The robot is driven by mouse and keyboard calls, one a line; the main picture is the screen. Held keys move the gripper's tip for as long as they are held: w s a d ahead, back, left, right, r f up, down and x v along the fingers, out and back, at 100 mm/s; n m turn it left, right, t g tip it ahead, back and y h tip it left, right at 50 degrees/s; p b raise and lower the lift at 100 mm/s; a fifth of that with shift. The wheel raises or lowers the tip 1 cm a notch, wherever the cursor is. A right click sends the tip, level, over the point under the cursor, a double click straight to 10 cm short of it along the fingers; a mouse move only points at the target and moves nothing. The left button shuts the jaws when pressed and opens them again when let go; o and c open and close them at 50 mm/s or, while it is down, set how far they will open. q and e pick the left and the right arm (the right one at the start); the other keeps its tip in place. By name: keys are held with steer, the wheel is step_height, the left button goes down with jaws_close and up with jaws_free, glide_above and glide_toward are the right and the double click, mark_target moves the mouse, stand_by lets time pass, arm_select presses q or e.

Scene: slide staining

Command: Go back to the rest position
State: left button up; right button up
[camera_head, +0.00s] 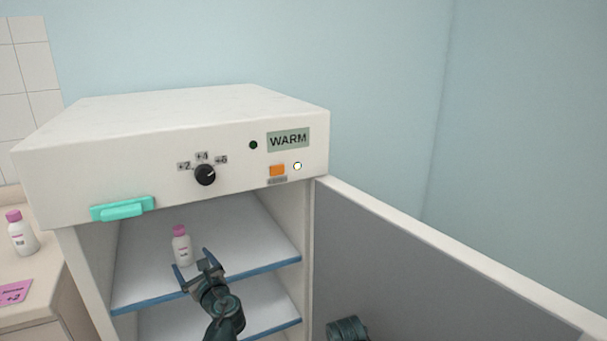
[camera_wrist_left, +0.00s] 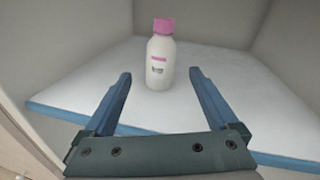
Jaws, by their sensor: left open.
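My left gripper (camera_head: 197,268) is open and empty at the front edge of the upper shelf (camera_head: 240,230) in the open cabinet. A white bottle with a pink cap (camera_head: 181,246) stands upright on that shelf. In the left wrist view the bottle (camera_wrist_left: 160,58) is beyond the fingertips, in line with the gap between the fingers of the left gripper (camera_wrist_left: 160,76), and apart from them. A dark round part (camera_head: 347,329) at the bottom of the head view seems to be of my other arm; the right gripper's fingers are not seen.
The cabinet (camera_head: 100,172) has a dial (camera_head: 205,174), an orange button (camera_head: 277,170) and a WARM display (camera_head: 288,139). Its grey door (camera_head: 400,270) stands open to the right. On the left counter are another pink-capped bottle (camera_head: 22,235) and a pink card (camera_head: 14,292). A lower shelf lies below.

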arm_select(q)
steer(key=s+d+n+g+h+p, duration=0.3)
steer(key=s+d+n+p, duration=0.3)
steer(key=d, duration=0.3)
steer(key=s+d+r+n+g+h+p, duration=0.1)
steer(key=s+d+n+g+h+p, duration=0.3)
steer(key=s+d+n+p, duration=0.3)
steer(key=s+d+n+g+h+p, duration=0.3)
steer(key=s+d+n+g+p, duration=0.3)
steer(key=d, duration=0.6)
steer(key=n+p, duration=0.1)
steer(key=n, duration=0.1)
steer(key=shift+s+d+r+n+h, duration=0.15)
steer(key=shift+d+r+n+h, duration=0.15)
steer(key=shift+d+r+n, duration=0.1)
